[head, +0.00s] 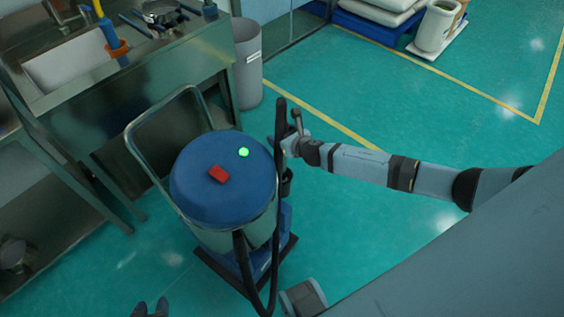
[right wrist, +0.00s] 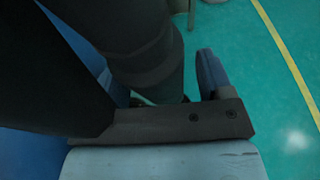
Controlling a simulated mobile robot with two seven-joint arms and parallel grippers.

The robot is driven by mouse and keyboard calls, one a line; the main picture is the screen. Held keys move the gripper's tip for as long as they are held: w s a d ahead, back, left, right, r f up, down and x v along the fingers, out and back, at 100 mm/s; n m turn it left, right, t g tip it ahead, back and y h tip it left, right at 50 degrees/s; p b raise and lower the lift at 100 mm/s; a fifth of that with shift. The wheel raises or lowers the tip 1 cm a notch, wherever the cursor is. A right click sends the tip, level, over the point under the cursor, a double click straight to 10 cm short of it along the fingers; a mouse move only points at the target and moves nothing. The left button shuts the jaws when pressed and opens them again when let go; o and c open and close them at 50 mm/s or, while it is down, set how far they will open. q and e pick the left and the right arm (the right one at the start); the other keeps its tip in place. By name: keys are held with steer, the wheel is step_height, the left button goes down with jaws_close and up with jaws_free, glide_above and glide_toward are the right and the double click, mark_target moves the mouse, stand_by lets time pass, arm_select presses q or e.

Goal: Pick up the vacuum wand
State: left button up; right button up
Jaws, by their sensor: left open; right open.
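The vacuum wand (head: 280,125) is a black tube standing upright at the right side of the vacuum (head: 205,170), a metal drum with a blue lid. A black hose (head: 247,275) loops down beside the drum. My right gripper (head: 291,137) is open at the wand's upper part, partly hidden behind it. In the right wrist view, the black wand (right wrist: 140,45) fills much of the space before the palm, beside one blue-grey finger (right wrist: 211,72); the other finger is hidden. Contact cannot be told.
The vacuum stands on a dark wheeled base with a metal push handle (head: 135,140). A steel sink bench (head: 140,85) and a grey bin (head: 247,65) stand behind it. White sacks (head: 385,12) lie at the back. The green floor right of the vacuum is mostly clear.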

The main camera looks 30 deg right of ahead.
steer(key=c, duration=1)
steer(key=shift+r, duration=0.2)
